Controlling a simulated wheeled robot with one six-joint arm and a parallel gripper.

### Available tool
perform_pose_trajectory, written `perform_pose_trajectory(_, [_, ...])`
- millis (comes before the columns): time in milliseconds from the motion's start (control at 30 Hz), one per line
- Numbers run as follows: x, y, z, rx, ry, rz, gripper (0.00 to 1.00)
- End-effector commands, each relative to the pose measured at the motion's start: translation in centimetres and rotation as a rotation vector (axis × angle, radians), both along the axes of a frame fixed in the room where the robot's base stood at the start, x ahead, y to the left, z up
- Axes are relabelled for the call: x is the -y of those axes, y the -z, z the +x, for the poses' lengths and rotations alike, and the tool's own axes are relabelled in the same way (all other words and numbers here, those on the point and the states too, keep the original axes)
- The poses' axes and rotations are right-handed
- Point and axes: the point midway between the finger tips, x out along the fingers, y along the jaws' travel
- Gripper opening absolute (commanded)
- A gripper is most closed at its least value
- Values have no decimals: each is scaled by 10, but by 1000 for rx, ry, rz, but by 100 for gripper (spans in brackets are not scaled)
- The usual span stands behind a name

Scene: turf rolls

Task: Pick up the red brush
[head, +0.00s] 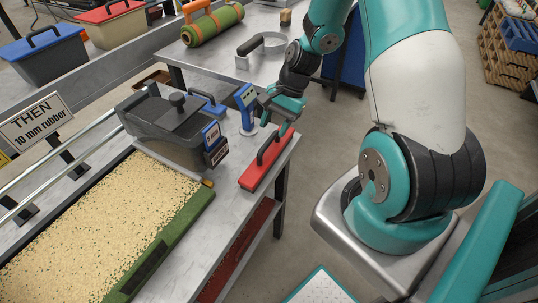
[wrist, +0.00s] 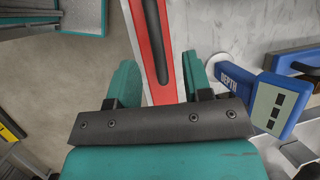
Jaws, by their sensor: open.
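The red brush (head: 262,170) lies along the right edge of the metal bench in the head view, with a dark handle along its top. My gripper (head: 283,126) is open over the far end of the brush. In the wrist view the brush (wrist: 143,40) runs down the picture between the two teal fingers of my gripper (wrist: 160,78). I cannot tell whether a finger touches it. The near part of the brush is hidden behind my gripper there.
A blue depth gauge (head: 246,108) stands just left of my gripper; it also shows in the wrist view (wrist: 277,100). A grey hopper box (head: 170,125) and a granule-filled green-edged tray (head: 178,233) lie left of the brush. Open floor lies right of the bench.

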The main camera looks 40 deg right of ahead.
Motion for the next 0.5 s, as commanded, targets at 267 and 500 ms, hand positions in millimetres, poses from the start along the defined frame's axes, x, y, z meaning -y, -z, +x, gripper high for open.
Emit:
perform_pose_trajectory(267, [-10,32,-1,-4,-2,3,46])
perform_pose_trajectory(500, [-18,51,0,0,-1,0,46])
